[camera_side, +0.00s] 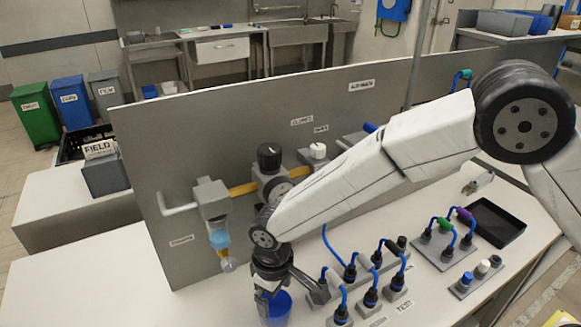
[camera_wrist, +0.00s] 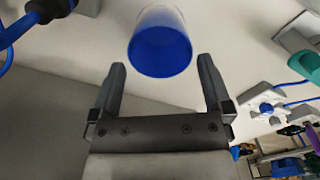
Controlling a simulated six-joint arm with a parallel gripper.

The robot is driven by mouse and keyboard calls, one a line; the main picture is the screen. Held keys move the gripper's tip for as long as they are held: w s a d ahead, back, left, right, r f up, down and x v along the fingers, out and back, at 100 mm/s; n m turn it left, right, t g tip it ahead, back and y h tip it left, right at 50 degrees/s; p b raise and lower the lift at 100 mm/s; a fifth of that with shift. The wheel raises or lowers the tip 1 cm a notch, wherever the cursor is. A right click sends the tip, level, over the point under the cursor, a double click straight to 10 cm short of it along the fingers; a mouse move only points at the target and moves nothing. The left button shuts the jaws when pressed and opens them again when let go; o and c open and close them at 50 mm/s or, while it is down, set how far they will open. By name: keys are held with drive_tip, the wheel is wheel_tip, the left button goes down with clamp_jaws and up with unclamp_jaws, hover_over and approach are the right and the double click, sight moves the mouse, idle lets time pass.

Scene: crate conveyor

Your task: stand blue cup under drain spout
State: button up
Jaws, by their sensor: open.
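The blue cup (camera_side: 278,308) stands on the table at the bottom of the side view, partly hidden by my gripper (camera_side: 272,292). In the wrist view the cup (camera_wrist: 160,45) lies just beyond the fingertips, roughly centred between them. My gripper (camera_wrist: 162,72) is open and empty, with a finger on each side and visible gaps to the cup. I take this to be the drain spout.
Blocks with blue-cabled plugs (camera_side: 370,295) stand to the right of my gripper. A black tray (camera_side: 497,222) lies farther right. The upright grey panel (camera_side: 150,150) carries pipes and a black knob (camera_side: 269,157). The table left of the cup is clear.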

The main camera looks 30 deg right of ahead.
wheel_tip(320, 180, up, 6)
idle(0.4)
drive_tip(key=shift+d+r, duration=0.1)
idle(0.4)
